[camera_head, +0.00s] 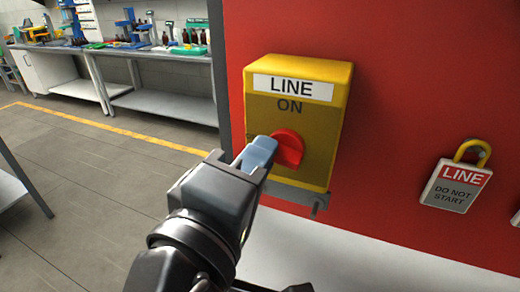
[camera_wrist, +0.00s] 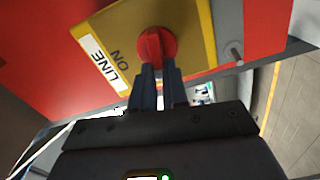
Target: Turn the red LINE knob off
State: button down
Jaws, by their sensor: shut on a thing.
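The red LINE knob (camera_head: 288,149) sits low on the front of a yellow box (camera_head: 341,110) with a white LINE label and the word ON above the knob. In the wrist view the knob (camera_wrist: 152,46) shows beyond my fingertips, with its grip part between them. My gripper (camera_head: 262,150) reaches the knob from the lower left and is shut on it. In the wrist view my gripper (camera_wrist: 158,70) has one finger on each side of the knob's lower part. The fingers hide part of the knob in the head view.
A padlock tag reading LINE, DO NOT START (camera_head: 455,186) hangs on the red panel (camera_head: 430,70) to the right. A grey metal bracket (camera_head: 305,193) sits under the box. A workbench (camera_head: 150,52) with bottles stands at the back left, with open floor before it.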

jog(key=shift+a+f+n, duration=0.1)
jog(key=shift+f+n, duration=0.15)
jog(key=shift+n, duration=0.85)
jog(key=c, duration=1.1)
grip_release()
jog(key=shift+c, duration=0.2)
jog(key=shift+s, duration=0.1)
jog(key=b+v, duration=0.1)
jog(key=v, duration=0.6)
jog(key=shift+s+b, duration=0.3)
jog(key=shift+a, duration=0.1)
